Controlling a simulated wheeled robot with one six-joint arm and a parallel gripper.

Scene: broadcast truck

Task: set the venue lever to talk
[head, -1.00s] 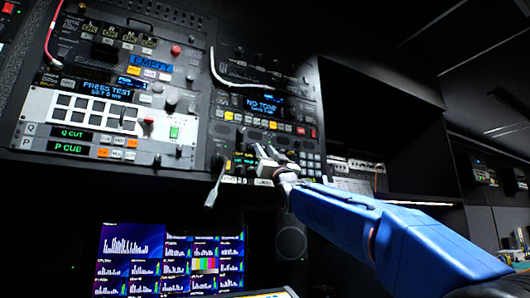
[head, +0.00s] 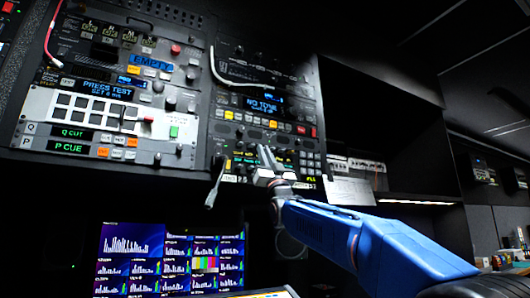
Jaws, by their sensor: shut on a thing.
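My gripper (head: 267,158), on the end of my blue arm, is at the lower right control panel (head: 303,178) of the rack. Its fingers point up and toward the panel face. They are shut on a small part there, which I take to be the venue lever. The fingers cover the lever, so its position and its talk marking cannot be read. Small lit green and yellow readouts (head: 243,160) show just left of the fingers.
A grey cable plug (head: 213,185) hangs left of my gripper. A white cable (head: 222,76) loops above. A white panel (head: 95,125) with Q CUT and P CUE displays is at left. Monitors (head: 170,262) glow below. An open dark shelf (head: 385,120) is at right.

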